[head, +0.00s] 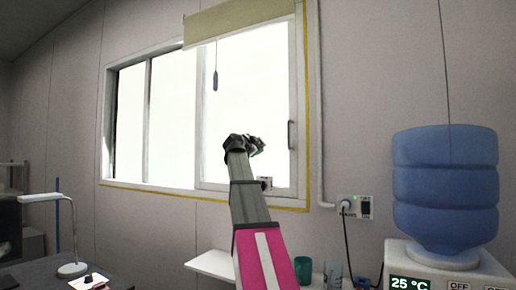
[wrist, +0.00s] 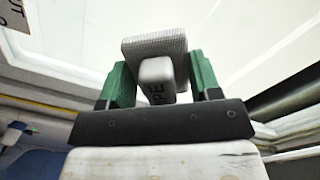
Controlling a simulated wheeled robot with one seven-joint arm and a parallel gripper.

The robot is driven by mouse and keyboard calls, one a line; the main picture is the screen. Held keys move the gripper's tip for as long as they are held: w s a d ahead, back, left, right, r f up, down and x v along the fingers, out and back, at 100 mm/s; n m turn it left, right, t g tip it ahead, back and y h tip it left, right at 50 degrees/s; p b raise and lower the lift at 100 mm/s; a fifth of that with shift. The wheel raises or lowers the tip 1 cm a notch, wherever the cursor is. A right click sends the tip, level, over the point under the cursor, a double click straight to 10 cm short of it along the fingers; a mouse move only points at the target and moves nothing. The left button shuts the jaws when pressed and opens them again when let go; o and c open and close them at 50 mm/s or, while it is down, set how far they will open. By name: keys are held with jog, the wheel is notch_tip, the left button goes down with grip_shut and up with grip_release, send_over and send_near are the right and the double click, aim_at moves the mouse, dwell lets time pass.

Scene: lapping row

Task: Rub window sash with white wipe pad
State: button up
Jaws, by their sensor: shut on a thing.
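The window sash (head: 292,160) is the white-framed right-hand pane of the bright window, with a dark handle on its right side. My gripper (head: 256,146) is raised in front of its glass in the head view. The wrist view shows my gripper's green fingers (wrist: 160,80) shut on the white wipe pad (wrist: 150,47), which has a ribbed face and dark lettering on its grip. Pale frame bars and bright glass lie behind the pad there. I cannot tell whether the pad touches the sash. The pad is not clear in the head view.
A rolled blind (head: 236,20) hangs over the window top with a dark pull (head: 215,80). A water cooler with a blue bottle (head: 445,185) stands right. Below are a white shelf (head: 212,264), a teal cup (head: 303,270) and a desk lamp (head: 72,269) at left.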

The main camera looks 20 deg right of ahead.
jog(key=shift+s+a, duration=0.4)
jog(key=shift+a, duration=0.05)
jog(key=shift+v, duration=1.5)
